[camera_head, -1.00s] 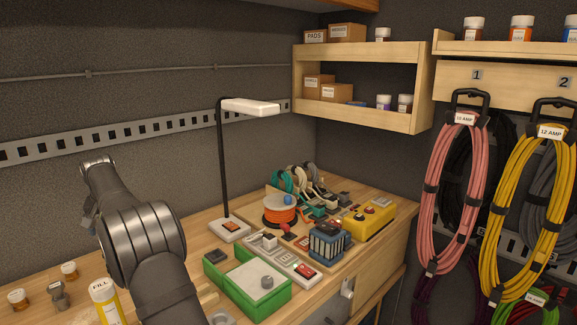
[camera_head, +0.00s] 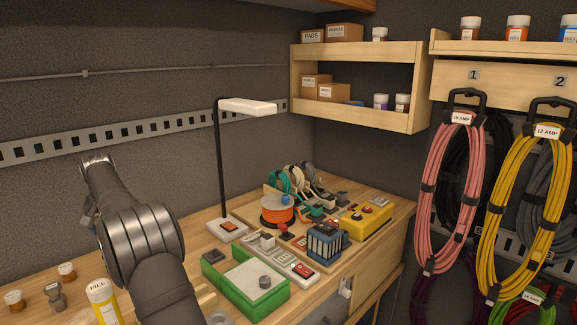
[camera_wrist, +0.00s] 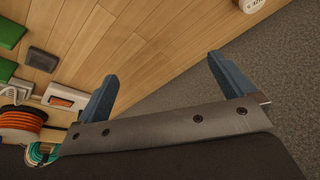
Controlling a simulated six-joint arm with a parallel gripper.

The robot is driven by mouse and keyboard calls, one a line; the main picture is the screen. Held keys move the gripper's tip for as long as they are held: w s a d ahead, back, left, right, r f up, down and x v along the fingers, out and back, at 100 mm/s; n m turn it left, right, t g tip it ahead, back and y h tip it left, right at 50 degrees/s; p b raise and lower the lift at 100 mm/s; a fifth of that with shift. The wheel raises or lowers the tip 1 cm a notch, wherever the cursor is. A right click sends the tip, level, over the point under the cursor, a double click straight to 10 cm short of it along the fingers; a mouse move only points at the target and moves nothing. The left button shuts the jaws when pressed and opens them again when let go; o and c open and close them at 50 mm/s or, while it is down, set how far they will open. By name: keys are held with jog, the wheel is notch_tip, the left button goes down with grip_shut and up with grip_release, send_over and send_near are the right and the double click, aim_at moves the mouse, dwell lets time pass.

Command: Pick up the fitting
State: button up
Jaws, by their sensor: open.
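A small grey metal piece (camera_head: 55,296), which looks like the fitting, stands on the wooden bench at the lower left in the head view. It is between small amber jars and a yellow bottle. I cannot make it out in the wrist view. My gripper (camera_wrist: 162,70) is open, with two blue-grey fingers wide apart and nothing between them. The head view shows my dark arm, but the fingers cannot be made out there.
A yellow bottle (camera_head: 103,300) and amber jars (camera_head: 67,270) stand near the grey piece. A green box (camera_head: 247,287), a lamp (camera_head: 222,170), an orange spool (camera_head: 277,211) and a blue block (camera_head: 326,244) crowd the bench's right. Cords (camera_head: 445,190) hang at the far right.

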jog(key=c, duration=0.7)
jog(key=s+a+n+y, duration=0.3)
jog(key=s+a+n, duration=0.5)
jog(key=s+a, duration=1.15)
send_near(13, 295)
jog(key=shift+t, duration=0.3)
jog(key=x, duration=0.5)
jog(key=shift+s+a, duration=0.2)
jog(key=shift+x, duration=2.85)
